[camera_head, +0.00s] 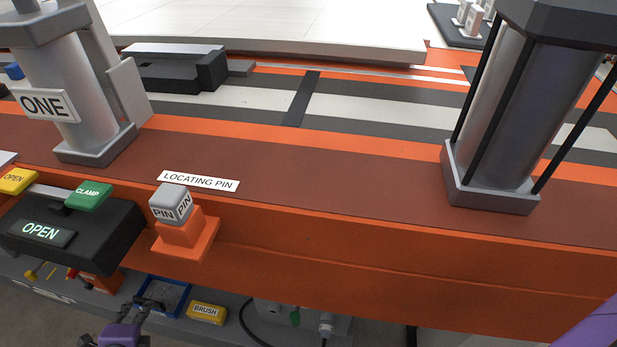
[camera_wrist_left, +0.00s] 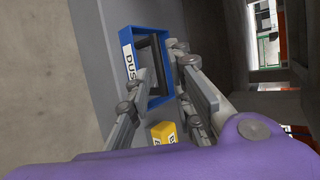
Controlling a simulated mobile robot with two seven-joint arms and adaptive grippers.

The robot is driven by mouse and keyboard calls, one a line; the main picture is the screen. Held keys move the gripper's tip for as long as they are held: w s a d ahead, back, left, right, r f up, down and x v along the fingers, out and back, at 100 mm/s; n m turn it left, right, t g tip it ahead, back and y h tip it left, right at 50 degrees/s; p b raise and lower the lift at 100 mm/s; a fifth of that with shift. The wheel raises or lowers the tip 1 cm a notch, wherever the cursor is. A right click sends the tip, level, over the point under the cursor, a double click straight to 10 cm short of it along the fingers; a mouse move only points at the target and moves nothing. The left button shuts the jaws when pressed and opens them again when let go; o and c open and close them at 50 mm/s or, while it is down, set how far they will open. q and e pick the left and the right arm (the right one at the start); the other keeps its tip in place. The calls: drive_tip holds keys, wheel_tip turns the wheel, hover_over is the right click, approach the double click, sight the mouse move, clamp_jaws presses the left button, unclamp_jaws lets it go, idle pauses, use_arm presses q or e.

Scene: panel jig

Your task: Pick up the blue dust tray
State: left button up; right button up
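The blue dust tray (camera_head: 184,299) lies on the grey lower shelf under the front of the orange jig. It also shows in the left wrist view (camera_wrist_left: 148,30), with part of a white label reading "DUS" on its side. My left gripper (camera_head: 148,303) is at the tray's near left part in the head view. In the left wrist view its two fingers (camera_wrist_left: 160,68) are spread apart, with the tray beyond and partly between them. Nothing is seen held. Whether a finger touches the tray cannot be told. My right gripper is out of view.
A yellow brush block (camera_head: 206,313) sits right of the tray, close by. The orange jig beam (camera_head: 330,270) overhangs the shelf. A black control box (camera_head: 75,235), an orange locating pin holder (camera_head: 185,240) and a grey connector box with a cable (camera_head: 270,315) are near.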

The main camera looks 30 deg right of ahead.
sight(144, 300)
use_arm(q)
drive_tip(key=b+x, duration=0.2)
drive_tip(key=x, duration=0.1)
drive_tip(key=b+x, duration=0.2)
drive_tip(key=x, duration=0.2)
drive_tip(key=shift+s+f+b, duration=0.25)
drive_tip(key=shift+f+b, duration=0.1)
drive_tip(key=shift+w, duration=0.2)
drive_tip(key=shift+c, duration=0.2)
drive_tip(key=shift+r, duration=0.1)
clamp_jaws()
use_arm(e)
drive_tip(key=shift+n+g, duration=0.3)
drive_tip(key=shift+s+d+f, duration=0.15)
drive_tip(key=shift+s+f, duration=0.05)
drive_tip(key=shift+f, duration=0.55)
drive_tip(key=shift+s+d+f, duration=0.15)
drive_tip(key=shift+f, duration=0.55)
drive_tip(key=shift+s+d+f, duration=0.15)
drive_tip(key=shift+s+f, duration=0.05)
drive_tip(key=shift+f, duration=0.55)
